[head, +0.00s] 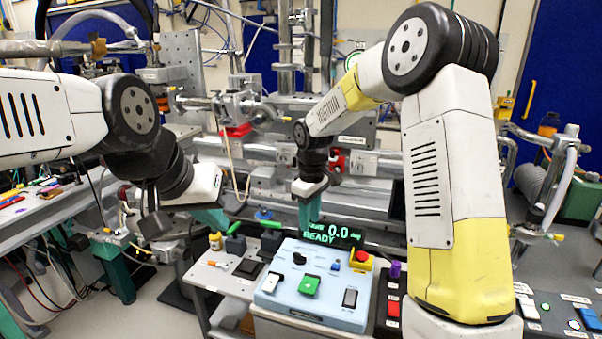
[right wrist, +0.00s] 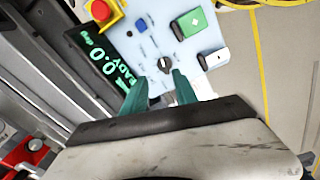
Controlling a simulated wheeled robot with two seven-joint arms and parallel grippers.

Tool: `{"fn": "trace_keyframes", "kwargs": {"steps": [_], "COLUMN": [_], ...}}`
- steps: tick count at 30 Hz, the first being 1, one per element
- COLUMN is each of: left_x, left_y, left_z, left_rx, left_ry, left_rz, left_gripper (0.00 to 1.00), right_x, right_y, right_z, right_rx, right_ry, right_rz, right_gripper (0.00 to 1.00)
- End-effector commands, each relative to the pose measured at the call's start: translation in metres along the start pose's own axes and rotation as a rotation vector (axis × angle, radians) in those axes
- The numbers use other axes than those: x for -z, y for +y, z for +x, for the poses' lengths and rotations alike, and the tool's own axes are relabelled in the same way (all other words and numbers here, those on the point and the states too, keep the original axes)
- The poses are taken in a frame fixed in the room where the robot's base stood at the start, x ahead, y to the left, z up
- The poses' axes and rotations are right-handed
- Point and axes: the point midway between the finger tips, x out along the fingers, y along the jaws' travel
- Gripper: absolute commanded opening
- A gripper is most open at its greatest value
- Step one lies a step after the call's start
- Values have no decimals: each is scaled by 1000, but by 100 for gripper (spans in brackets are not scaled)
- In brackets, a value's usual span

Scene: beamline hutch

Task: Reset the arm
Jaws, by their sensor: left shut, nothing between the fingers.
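The light blue control box (head: 275,296) stands low in the middle of the head view. Its display (head: 325,234) reads 0.0 deg and READY in green. On its face are a black knob (head: 299,259), a green switch (head: 308,285), a white rocker (head: 270,281), a dark rocker (head: 350,298), a small blue button (head: 335,266) and a red mushroom button (head: 361,257). My right gripper (head: 309,212) is above the box's back edge, pointing down. In the right wrist view its fingertips (right wrist: 161,75) are apart, with the knob (right wrist: 165,65) beyond them. My left gripper (head: 213,219) is shut and empty, left of the box.
A bench with pipes and instruments fills the back. Free floor shows at the lower left.

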Motion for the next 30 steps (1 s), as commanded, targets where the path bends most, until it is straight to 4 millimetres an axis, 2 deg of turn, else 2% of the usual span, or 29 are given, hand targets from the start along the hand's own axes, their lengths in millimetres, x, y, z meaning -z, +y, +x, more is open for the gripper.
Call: {"fn": "trace_keyframes", "kwargs": {"steps": [1, 3, 6, 12, 16, 21, 25, 30], "left_x": [0, 0, 0, 0, 0, 0, 0, 0], "left_y": [0, 0, 0, 0, 0, 0, 0, 0], "left_z": [0, 0, 0, 0, 0, 0, 0, 0], "left_rx": [0, 0, 0, 0, 0, 0, 0, 0], "left_ry": [0, 0, 0, 0, 0, 0, 0, 0], "left_rz": [0, 0, 0, 0, 0, 0, 0, 0], "left_gripper": [0, 0, 0, 0, 0, 0, 0, 0], "right_x": [-14, -34, -65, -128, -167, -207, -225, -234], "right_y": [0, -4, -13, -43, -68, -102, -120, -130], "right_z": [-26, -56, -92, -148, -171, -184, -186, -185], "right_rx": [-22, -42, -67, -99, -106, -99, -87, -78], "right_ry": [26, 60, 112, 230, 318, 430, 492, 524], "right_rz": [48, 123, 232, 449, 590, 749, 831, 874], "right_gripper": [35, 35, 35, 35, 35, 35, 35, 35]}}
